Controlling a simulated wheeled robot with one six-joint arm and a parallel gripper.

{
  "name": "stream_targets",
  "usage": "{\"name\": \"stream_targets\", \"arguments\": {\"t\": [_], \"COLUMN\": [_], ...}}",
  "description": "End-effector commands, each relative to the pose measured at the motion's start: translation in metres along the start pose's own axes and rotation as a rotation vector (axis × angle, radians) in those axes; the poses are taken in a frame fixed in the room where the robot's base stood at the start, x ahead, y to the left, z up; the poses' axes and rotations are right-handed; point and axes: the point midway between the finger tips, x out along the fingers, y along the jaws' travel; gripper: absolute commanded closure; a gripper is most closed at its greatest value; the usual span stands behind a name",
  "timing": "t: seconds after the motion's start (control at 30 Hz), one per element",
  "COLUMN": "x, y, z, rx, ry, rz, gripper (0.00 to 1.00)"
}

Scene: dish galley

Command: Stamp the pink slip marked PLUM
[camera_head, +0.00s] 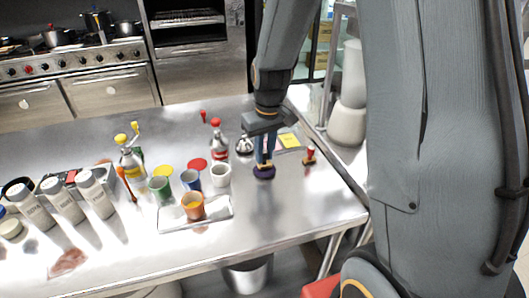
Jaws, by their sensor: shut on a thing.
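My gripper (264,157) points down over the right part of the steel table, shut on a stamp with a dark purple base (264,172). The base is at or just above the table top; I cannot tell if it touches. Just behind and right of the gripper lies a yellow slip (289,140). A pinkish patch shows beside it, partly hidden by my gripper; I cannot tell whether it is the pink slip, and no PLUM marking is readable. A second stamp-like thing with a red top (310,152) stands to the right.
A tray (221,219) with an orange cup (193,206) lies front left of the gripper. More cups, including a white one (220,175), stand behind it. A silver bell-like thing (244,145) is close on the left. White bottles (95,193) stand far left. The table's front right is clear.

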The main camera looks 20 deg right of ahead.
Motion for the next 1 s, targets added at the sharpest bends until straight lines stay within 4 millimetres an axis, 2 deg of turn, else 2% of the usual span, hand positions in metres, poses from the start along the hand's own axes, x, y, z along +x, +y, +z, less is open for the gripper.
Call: {"name": "stream_targets", "arguments": {"t": [1.0], "x": [0.0082], "y": [0.0], "z": [0.001], "rx": [0.0], "ry": [-0.001], "rz": [0.0], "gripper": [0.96]}}
